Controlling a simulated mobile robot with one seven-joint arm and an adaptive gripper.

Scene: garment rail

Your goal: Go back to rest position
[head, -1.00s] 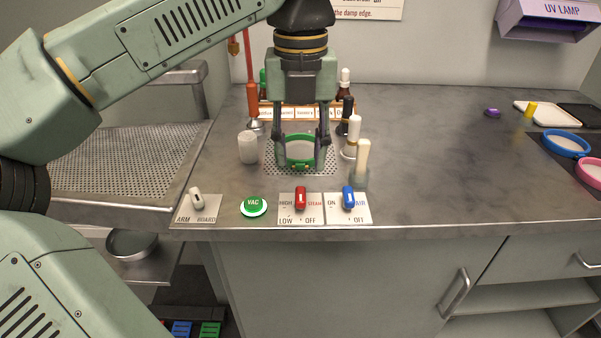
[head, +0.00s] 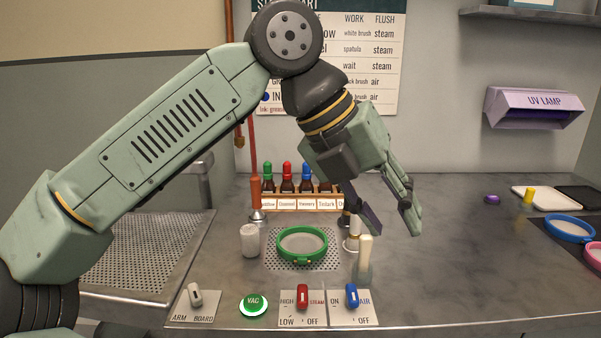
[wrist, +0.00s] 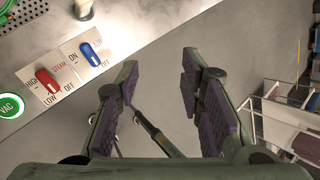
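My gripper (head: 391,219) is open and empty in the head view. It hangs tilted above the counter, right of the green hoop and partly in front of the white-topped brush. In the wrist view my gripper (wrist: 166,88) shows its two padded fingers wide apart with nothing between them. The green hoop (head: 302,259) lies on the perforated plate, apart from my fingers.
A white cup (head: 250,240), a bottle rack (head: 300,204) and switches (head: 303,297) are nearby.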

